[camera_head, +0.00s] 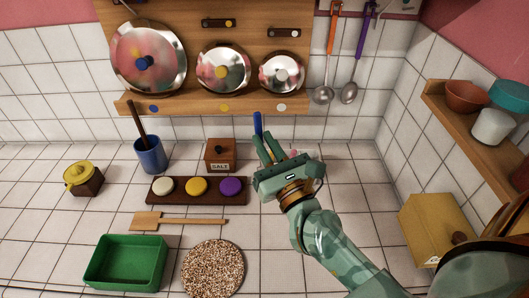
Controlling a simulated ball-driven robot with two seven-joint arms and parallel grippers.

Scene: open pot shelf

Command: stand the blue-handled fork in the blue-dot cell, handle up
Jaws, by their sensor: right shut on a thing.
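The blue handle of the fork (258,122) sticks up nearly upright above the fingers of my right gripper (269,147). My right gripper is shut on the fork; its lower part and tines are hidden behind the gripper. The gripper is over the back of the counter, to the right of the salt box. A small pinkish spot shows just beyond the gripper. My left gripper is not in view.
A wooden rack (185,104) with pot lids stands at the back, its ledge marked with coloured dots. The salt box (221,156), blue cup (150,155), jar tray (170,199), spatula (180,221), green bin (125,262) and speckled mat (213,268) lie left. A yellow box (428,226) stands right.

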